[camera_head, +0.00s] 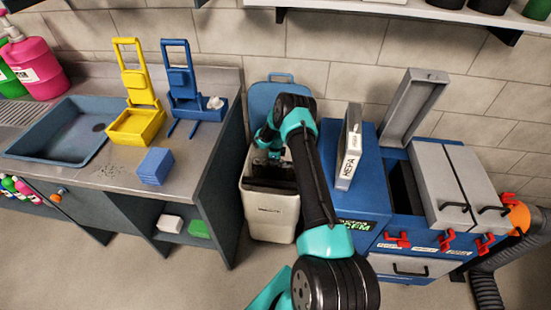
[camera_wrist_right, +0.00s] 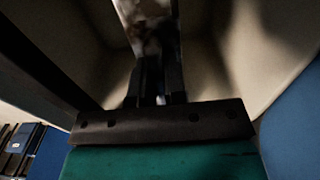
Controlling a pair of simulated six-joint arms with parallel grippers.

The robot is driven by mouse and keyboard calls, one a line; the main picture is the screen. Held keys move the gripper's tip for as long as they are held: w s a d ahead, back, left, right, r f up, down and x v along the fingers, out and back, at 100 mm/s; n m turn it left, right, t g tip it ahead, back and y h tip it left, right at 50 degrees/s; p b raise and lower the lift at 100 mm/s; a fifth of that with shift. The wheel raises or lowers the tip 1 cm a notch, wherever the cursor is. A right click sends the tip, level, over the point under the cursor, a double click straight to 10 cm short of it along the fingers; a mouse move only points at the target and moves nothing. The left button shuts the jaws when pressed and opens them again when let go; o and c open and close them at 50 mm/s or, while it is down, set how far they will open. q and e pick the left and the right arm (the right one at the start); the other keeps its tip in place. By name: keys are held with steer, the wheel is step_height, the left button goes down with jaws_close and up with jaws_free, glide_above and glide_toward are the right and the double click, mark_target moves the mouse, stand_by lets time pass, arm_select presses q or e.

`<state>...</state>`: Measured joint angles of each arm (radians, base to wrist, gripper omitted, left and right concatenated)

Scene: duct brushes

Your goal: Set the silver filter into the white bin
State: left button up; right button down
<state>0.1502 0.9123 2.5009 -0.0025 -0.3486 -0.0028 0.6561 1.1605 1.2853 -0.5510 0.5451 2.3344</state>
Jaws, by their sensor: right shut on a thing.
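The white bin (camera_head: 268,218) stands on the floor between the sink counter and the blue machine, its top open. My right arm reaches over it, and my right gripper (camera_head: 272,153) points down into its mouth. In the right wrist view, the fingers of this gripper (camera_wrist_right: 157,75) are shut on a grey, mottled thing (camera_wrist_right: 150,18), which appears to be the silver filter. It is inside the bin walls (camera_wrist_right: 225,60); its lower part is dark and blurred. In the head view the filter is mostly hidden by the gripper and the bin. My left gripper is not in view.
A blue machine (camera_head: 352,207) stands right of the bin, with an upright grey HEPA-labelled panel (camera_head: 349,150) and an open grey lid (camera_head: 414,105). A blue panel (camera_head: 262,98) rises behind the bin. The counter (camera_head: 187,176) at left holds yellow and blue caddies and blue cloths.

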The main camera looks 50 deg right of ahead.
steer(key=shift+f, duration=2.45)
steer(key=c, duration=1.1)
jaws_free()
step_height(320, 180, up, 17)
steer(key=shift+r, duration=0.2)
step_height(320, 180, up, 5)
